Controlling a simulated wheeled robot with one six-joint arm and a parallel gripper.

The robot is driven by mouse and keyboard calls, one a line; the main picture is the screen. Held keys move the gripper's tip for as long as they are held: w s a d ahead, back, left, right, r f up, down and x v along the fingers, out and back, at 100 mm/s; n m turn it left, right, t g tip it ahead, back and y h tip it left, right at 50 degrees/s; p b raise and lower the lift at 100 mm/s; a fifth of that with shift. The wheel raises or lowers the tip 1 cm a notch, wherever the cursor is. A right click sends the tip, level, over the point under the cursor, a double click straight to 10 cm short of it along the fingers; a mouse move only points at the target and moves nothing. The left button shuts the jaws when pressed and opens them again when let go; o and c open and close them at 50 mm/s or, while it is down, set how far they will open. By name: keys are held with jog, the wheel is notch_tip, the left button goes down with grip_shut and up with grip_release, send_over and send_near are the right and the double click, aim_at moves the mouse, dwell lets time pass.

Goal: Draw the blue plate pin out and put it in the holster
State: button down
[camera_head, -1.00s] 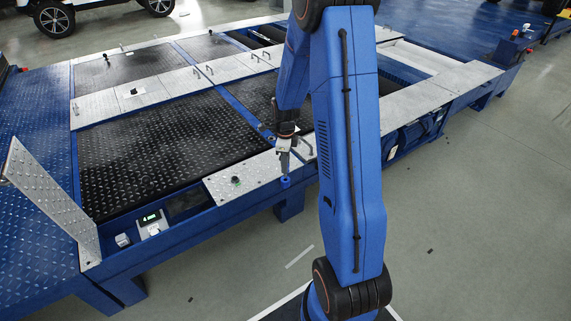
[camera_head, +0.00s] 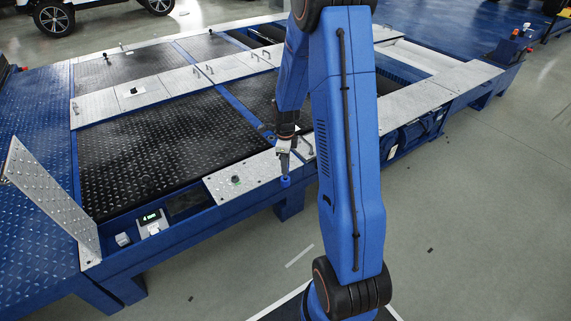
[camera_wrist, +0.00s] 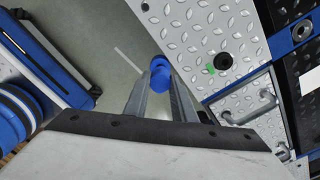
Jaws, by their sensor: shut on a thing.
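My gripper (camera_head: 285,174) points down at the front edge of the tester, right of the small checkered plate (camera_head: 255,172). Its fingers (camera_wrist: 160,85) are shut on a blue cylindrical piece (camera_wrist: 160,81), which looks like the blue plate pin. Right by it, at the fingertips, a round blue piece (camera_wrist: 157,63) shows; in the head view a blue piece (camera_head: 285,182) sits just under the fingertips. This may be the holster, but I cannot tell it from the pin's own parts. The pin's lower end is hidden. A dark round socket (camera_wrist: 223,61) with a green mark lies on the plate.
An upright checkered flap (camera_head: 45,195) and a small green-lit display (camera_head: 150,217) are at the left. The grey floor (camera_head: 470,230) in front is mostly clear.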

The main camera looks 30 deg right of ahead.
jog(key=shift+f, duration=1.85)
jog(key=c, duration=1.4)
grip_release()
notch_tip(320, 180, up, 18)
jog(key=shift+f, duration=0.25)
